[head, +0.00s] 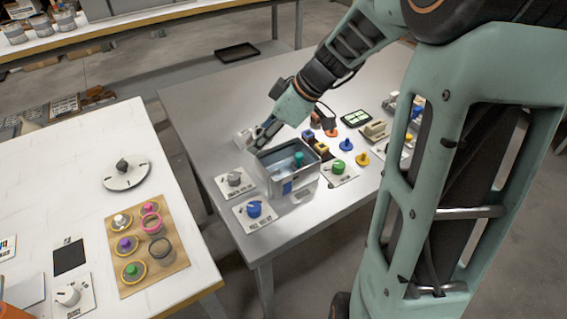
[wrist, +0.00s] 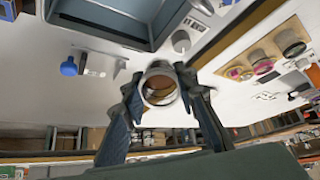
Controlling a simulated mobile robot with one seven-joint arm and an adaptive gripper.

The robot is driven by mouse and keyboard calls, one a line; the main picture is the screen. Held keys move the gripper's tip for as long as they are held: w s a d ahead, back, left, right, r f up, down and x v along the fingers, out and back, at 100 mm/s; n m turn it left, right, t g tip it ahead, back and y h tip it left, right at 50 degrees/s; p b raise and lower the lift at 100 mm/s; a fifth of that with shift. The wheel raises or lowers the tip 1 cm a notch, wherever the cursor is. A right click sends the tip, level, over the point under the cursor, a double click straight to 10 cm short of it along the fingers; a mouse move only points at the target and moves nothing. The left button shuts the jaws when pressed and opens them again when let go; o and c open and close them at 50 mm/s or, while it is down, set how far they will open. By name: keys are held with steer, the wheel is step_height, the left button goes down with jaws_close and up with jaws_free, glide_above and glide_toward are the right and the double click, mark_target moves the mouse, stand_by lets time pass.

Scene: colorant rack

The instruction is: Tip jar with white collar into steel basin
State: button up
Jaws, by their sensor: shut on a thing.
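My gripper (head: 258,136) is shut on a jar (head: 243,138) with a pale, whitish collar. The jar is held off the left of the basin's far left corner, apart from the basin. In the wrist view the jar's round rim (wrist: 160,72) shows between my two fingers (wrist: 160,95), with a brownish inside. Its contents cannot be told. The steel basin (head: 275,180) stands open on the grey table, with a bluish inside and a teal thing in it. In the wrist view the basin (wrist: 95,38) is at the top, beyond the jar.
A wooden board (head: 125,285) with several ringed jars lies on the white table.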

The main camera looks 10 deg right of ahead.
steer(key=shift+s+d+y+b, duration=0.15)
steer(key=shift+d+y+b, duration=0.15)
steer(key=shift+b, duration=0.1)
steer(key=shift+s+d+r+t+y+b, duration=0.1)
steer(key=shift+d+r+t+y+b, duration=0.1)
steer(key=shift+t+y+b, duration=0.45)
stand_by(0.4)
steer(key=shift+f+t+y+b, duration=0.25)
steer(key=shift+f+y+b, duration=0.4)
steer(key=shift+b, duration=0.45)
steer(key=shift+s+d+r+t+y, duration=0.1)
steer(key=shift+r+t+y, duration=0.25)
steer(key=shift+y, duration=0.55)
stand_by(0.5)
steer(key=shift+d+f+t+y+b, duration=0.1)
steer(key=shift+f+t+y+b, duration=0.35)
steer(key=shift+f+y+b, duration=0.45)
stand_by(0.7)
steer(key=shift+s+d+r+t+y+b, duration=0.2)
steer(key=shift+d+y+b, duration=0.15)
steer(key=shift+b, duration=0.85)
steer(key=shift+s+d+r+t+y+b, duration=0.15)
steer(key=shift+d+y+b, duration=0.15)
steer(key=shift+b, duration=0.85)
steer(key=shift+t+y+b, duration=0.25)
steer(key=shift+y+b, duration=0.3)
steer(key=shift+b, duration=1.05)
